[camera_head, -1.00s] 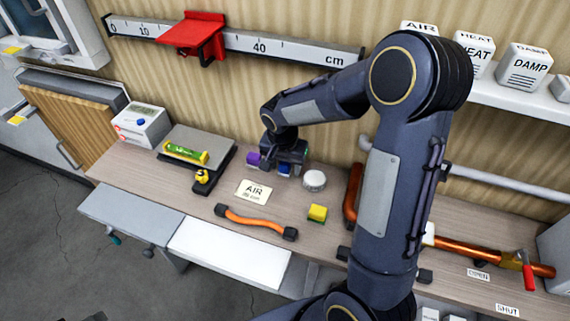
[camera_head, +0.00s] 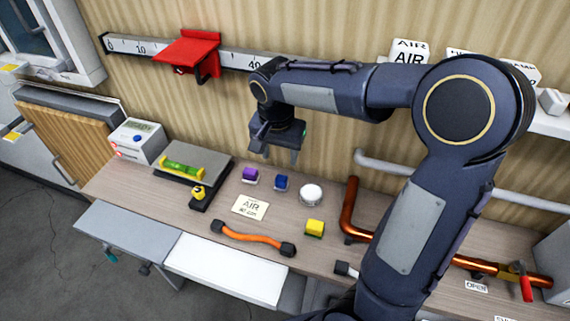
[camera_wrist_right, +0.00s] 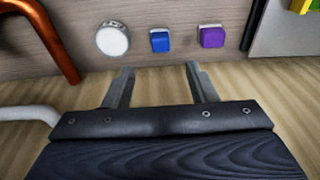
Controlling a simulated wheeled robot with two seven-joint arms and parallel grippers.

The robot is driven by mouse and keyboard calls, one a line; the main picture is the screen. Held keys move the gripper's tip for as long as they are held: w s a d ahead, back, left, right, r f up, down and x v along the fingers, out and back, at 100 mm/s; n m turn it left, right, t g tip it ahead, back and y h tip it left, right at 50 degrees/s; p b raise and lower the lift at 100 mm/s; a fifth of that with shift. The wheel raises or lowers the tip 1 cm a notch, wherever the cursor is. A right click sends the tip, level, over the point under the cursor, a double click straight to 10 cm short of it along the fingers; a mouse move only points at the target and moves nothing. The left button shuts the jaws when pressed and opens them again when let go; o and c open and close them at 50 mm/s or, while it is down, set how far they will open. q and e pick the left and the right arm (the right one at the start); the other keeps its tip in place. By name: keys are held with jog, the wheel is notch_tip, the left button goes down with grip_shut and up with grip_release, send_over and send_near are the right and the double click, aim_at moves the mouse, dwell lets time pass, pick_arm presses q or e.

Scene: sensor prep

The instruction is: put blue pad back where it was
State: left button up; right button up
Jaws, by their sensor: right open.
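The blue pad (camera_head: 281,182) is a small blue block on the wooden bench top. It sits between a purple block (camera_head: 250,175) and a round white-topped object (camera_head: 311,194), apart from both. In the right wrist view the blue pad (camera_wrist_right: 160,41) lies beyond the fingertips, with the purple block (camera_wrist_right: 212,37) to its right and the round object (camera_wrist_right: 112,40) to its left. My right gripper (camera_head: 281,156) is open and empty, raised above and behind the blue pad near the wall. It also shows in the right wrist view (camera_wrist_right: 160,68). My left gripper is out of view.
A yellow block (camera_head: 315,228), an AIR card (camera_head: 250,207) and an orange hose (camera_head: 252,239) lie in front. A copper pipe (camera_head: 349,210) stands right. A red bracket (camera_head: 188,57) sits on the wall ruler.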

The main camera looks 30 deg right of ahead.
jog(key=s+a+n+t+y, duration=0.2)
jog(key=s+a+n, duration=0.1)
jog(key=s, duration=0.7)
jog(key=s+a+n+t+y, duration=0.2)
jog(key=s+n, duration=0.3)
jog(key=s, duration=0.5)
jog(key=shift+s+a+y, duration=0.25)
jog(key=shift+a+y, duration=0.25)
jog(key=shift+r, duration=0.1)
